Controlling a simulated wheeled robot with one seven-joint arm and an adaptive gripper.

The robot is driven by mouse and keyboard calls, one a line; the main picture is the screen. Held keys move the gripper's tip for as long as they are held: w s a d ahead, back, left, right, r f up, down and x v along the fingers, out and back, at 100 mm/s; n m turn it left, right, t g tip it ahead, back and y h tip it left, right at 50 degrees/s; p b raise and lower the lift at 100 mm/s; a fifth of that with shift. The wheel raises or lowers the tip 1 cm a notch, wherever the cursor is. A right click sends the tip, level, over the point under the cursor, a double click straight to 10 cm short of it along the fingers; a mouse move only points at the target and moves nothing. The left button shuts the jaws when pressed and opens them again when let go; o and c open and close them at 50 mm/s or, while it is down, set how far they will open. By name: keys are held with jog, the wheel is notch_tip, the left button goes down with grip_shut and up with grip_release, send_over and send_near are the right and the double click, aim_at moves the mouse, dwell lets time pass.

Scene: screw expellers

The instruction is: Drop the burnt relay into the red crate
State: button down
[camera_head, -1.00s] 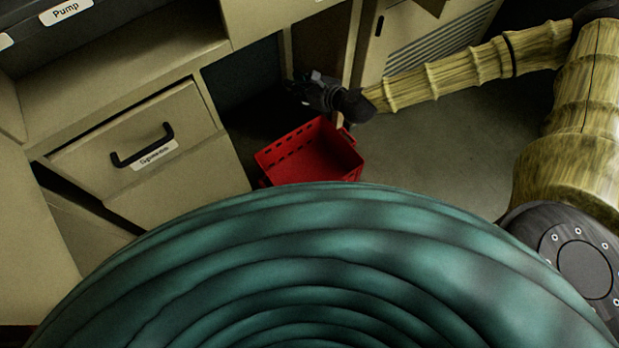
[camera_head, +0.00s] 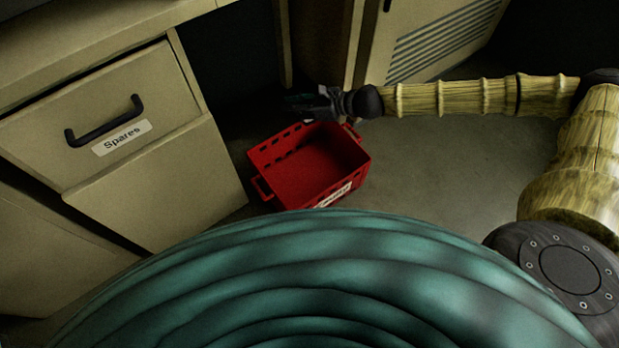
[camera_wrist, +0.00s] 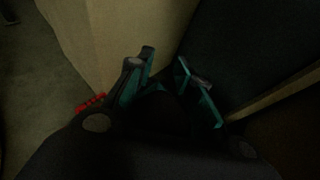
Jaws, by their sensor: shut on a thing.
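The red crate (camera_head: 315,166) stands open on the floor in the head view, with slotted walls and a partly hidden white label on its near side. My gripper (camera_head: 298,100) is beyond the crate's back rim, above floor height; its exact height over the crate is unclear. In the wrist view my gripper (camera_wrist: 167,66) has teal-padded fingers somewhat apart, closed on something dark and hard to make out. The burnt relay cannot be clearly told apart there. A small red strip of the crate (camera_wrist: 91,104) shows left of the fingers.
A drawer labelled Spares (camera_head: 104,128) is left of the crate. A cabinet with a vented door (camera_head: 440,45) stands behind my arm. A dark recess (camera_head: 235,75) lies behind the crate. Grey floor (camera_head: 435,160) right of the crate is clear.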

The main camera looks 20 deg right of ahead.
notch_tip(320, 180, down, 14)
jog(key=s+d+n+g+y+b, duration=0.1)
jog(key=n+g+b, duration=0.4)
jog(key=b, duration=1.3)
jog(key=shift+d+r+g+y+b, duration=0.25)
jog(key=shift+g+y+b, duration=0.15)
jog(key=shift+y, duration=0.1)
jog(key=shift+f, duration=0.15)
notch_tip(320, 180, down, 6)
jog(key=b, duration=0.5)
jog(key=shift+b, duration=0.3)
jog(key=shift+r, duration=0.2)
jog(key=c, duration=1)
grip_release()
jog(key=shift+o, duration=0.2)
jog(key=shift+d, duration=0.15)
